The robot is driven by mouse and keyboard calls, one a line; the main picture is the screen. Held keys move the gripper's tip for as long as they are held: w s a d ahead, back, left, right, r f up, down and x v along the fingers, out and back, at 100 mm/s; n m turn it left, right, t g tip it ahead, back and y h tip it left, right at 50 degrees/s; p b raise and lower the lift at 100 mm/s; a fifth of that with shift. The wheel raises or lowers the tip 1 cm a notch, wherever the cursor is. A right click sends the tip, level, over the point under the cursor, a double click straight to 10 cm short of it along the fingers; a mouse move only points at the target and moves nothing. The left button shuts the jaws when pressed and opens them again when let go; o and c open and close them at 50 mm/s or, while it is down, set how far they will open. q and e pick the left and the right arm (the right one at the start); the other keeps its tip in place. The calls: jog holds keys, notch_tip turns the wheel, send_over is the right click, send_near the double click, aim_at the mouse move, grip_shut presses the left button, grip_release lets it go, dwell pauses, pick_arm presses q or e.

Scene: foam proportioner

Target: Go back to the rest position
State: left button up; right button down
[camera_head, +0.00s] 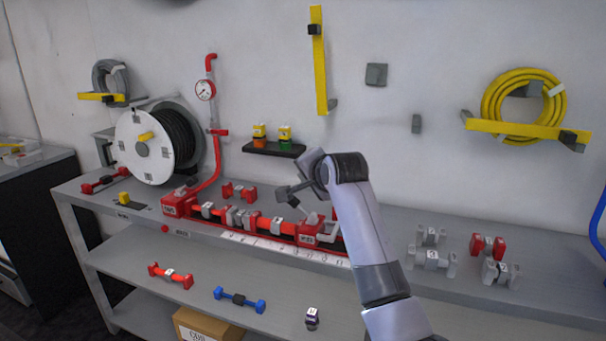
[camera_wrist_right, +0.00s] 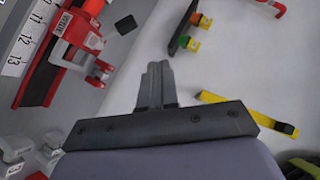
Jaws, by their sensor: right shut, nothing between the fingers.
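My right arm reaches in from the lower right in the head view. My right gripper (camera_head: 284,194) points left above the bench, over the right part of the red pipe assembly (camera_head: 270,226). In the right wrist view its fingers (camera_wrist_right: 154,84) are together and hold nothing. The gripper is clear of the red assembly (camera_wrist_right: 62,50), which shows at the upper left there. My left arm and left gripper are not in view.
A black wall shelf (camera_head: 273,148) with yellow-topped parts is behind the gripper. A hose reel (camera_head: 142,150) stands at the left. Grey and red fittings (camera_head: 487,246) stand on the bench at the right. A yellow hose coil (camera_head: 522,104) hangs on the wall.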

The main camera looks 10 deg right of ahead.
jog(key=s+d+f+n, duration=0.2)
jog(key=s+f, duration=0.3)
jog(key=f, duration=0.4)
jog(key=s+d+f+n+g, duration=0.1)
jog(key=s+f+n, duration=0.1)
jog(key=s+f, duration=0.5)
jog(key=s+d+f+n, duration=0.2)
jog(key=s+f, duration=0.1)
jog(key=f, duration=0.8)
jog(key=s+a+f+n, duration=0.1)
jog(key=s+f+n, duration=0.3)
jog(key=s, duration=0.9)
jog(key=s+a+f+n+g+y, duration=0.1)
jog(key=s+f+n, duration=0.3)
jog(key=s, duration=0.9)
notch_tip(320, 180, down, 2)
jog(key=shift+s+f+g, duration=0.1)
jog(key=shift+s+g, duration=0.15)
jog(key=shift+g, duration=0.05)
